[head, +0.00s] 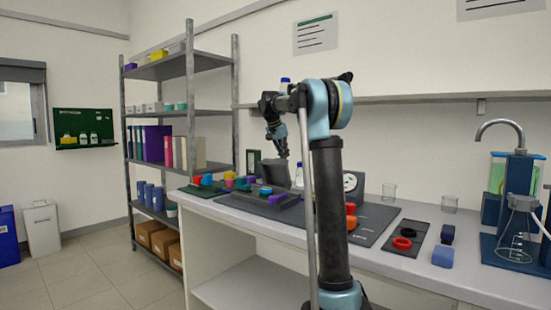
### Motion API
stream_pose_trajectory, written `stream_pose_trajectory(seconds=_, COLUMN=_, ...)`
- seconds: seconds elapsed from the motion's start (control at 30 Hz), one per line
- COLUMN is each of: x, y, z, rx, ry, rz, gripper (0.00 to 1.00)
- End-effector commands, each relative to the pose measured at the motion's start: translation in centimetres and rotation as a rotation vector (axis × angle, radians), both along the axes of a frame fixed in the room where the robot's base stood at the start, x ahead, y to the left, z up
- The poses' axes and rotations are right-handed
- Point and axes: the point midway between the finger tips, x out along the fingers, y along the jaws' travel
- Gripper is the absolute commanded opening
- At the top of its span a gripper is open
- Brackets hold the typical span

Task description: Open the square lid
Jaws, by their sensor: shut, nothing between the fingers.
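My arm rises in front of the bench in the head view, and my gripper (281,153) hangs at its end, pointing down above the rig. It is small and dark here, with no object seen in it. Below it, a dark grey square panel (276,173) stands tilted up at the back of a low dark base (262,208). I cannot tell for certain whether this panel is the square lid. A purple block (277,199) and a teal round piece (266,190) sit on the base. My arm hides part of the area to the right.
Several coloured pieces (207,179) stand left of the base. Right of my arm are a dark mat (372,222), a tray with red and black rings (402,243), a blue block (443,256), glass beakers (389,192) and a tap unit (519,180). A shelf rack (190,100) stands left.

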Motion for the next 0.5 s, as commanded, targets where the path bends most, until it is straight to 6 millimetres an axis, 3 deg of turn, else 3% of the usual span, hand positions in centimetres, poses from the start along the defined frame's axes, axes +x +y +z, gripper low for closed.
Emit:
stream_pose_trajectory(seconds=0.07, x=-0.5, y=-0.89, z=0.21, rx=-0.008, ry=-0.009, rz=-0.013, gripper=0.0)
stream_pose_trajectory(seconds=0.5, x=-0.89, y=-0.63, z=0.39, rx=-0.007, ry=-0.007, rz=-0.016, gripper=0.0)
